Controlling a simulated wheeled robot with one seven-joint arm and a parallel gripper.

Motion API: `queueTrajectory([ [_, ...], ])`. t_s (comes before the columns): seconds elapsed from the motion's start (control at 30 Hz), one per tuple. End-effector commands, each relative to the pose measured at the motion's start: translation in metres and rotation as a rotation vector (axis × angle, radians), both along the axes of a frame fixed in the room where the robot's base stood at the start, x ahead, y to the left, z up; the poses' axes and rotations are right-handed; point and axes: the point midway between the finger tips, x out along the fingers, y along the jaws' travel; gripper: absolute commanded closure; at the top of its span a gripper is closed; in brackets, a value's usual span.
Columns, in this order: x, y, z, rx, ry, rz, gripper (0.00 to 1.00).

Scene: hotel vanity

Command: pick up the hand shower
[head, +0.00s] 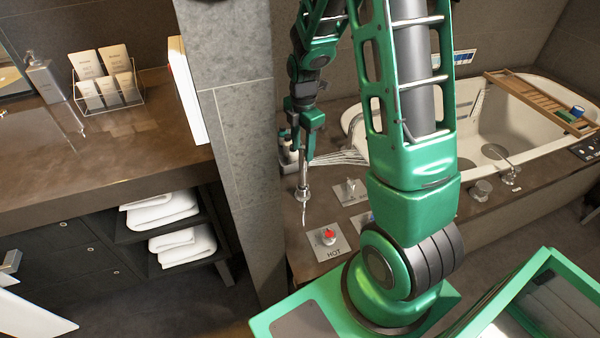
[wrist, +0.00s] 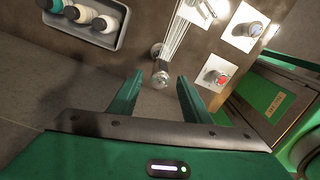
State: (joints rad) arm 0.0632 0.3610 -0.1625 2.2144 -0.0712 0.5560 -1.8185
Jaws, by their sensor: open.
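The chrome hand shower (head: 303,190) stands roughly upright on the brown tub deck, below my gripper (head: 303,153) in the head view. In the wrist view, the rounded chrome end of the hand shower (wrist: 162,76) shows between the tips of my open green fingers (wrist: 160,82). I see no finger closed on it, and cannot tell how far it reaches between them. Thin white streaks (wrist: 182,32) fan out beside it; I cannot tell whether they are water or hose. Its lower part is hidden in the wrist view.
A red-topped HOT control (head: 329,237) and another chrome control (head: 350,187) sit on the deck nearby. A grey tray (wrist: 118,40) with several bottles is at the wrist view's upper left. A stone pillar (head: 240,150) stands left of my arm; the bathtub (head: 520,130) is right.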

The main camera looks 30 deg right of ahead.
Motion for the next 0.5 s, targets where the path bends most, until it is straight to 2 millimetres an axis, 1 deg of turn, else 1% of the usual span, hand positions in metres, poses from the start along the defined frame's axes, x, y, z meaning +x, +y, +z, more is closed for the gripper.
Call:
queueTrajectory([
  [0.03, -0.001, 0.0, -0.009, 0.001, 0.006, -0.001, 0.56],
  [0.2, -0.001, -0.002, -0.033, 0.0, 0.005, -0.004, 0.56],
  [0.5, -0.001, -0.004, -0.054, 0.0, 0.003, -0.008, 0.56],
])
